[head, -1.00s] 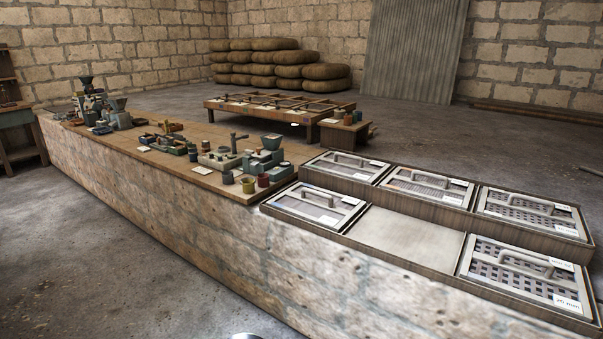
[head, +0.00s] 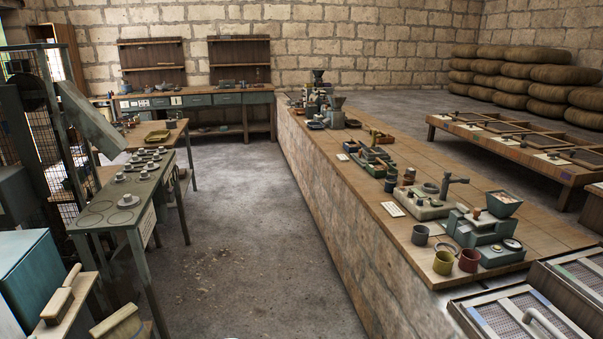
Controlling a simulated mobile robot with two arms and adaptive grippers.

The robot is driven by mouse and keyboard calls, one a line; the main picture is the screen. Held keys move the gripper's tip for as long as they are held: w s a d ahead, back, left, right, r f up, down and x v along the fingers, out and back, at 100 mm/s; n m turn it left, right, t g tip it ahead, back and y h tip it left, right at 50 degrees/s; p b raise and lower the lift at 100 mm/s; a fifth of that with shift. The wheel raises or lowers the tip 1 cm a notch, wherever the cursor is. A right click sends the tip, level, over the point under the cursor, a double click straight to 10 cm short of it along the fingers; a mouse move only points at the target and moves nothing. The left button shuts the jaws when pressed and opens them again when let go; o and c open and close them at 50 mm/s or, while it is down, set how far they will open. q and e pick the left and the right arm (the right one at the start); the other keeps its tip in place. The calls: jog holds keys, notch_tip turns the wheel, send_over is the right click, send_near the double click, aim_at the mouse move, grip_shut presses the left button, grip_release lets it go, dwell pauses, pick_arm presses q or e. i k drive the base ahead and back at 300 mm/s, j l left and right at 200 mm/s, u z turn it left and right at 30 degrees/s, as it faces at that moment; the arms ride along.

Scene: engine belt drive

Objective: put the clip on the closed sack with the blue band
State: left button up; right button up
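Stacked brown sacks (head: 565,75) lie in several layers against the back wall at the upper right of the head view. I cannot make out a blue band on any of them at this distance. I cannot make out a clip anywhere. Neither of my grippers shows in the head view.
A long stone counter (head: 345,200) with grinders and cups runs from lower right to the back. A low table with framed trays (head: 520,150) stands right of it. At left are a narrow table with white cups (head: 120,205) and a caged machine.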

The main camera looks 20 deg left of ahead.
aim_at(113, 318)
jog(key=i+j+u, duration=0.2)
jog(key=i+u, duration=0.15)
jog(key=u, duration=0.15)
jog(key=i+u, duration=0.8)
jog(key=u, duration=0.15)
jog(key=i+l+u, duration=0.2)
jog(key=i+u, duration=0.15)
jog(key=u, duration=0.15)
jog(key=i+u, duration=0.25)
jog(key=i, duration=0.15)
jog(key=i+u, duration=0.25)
jog(key=i, duration=0.2)
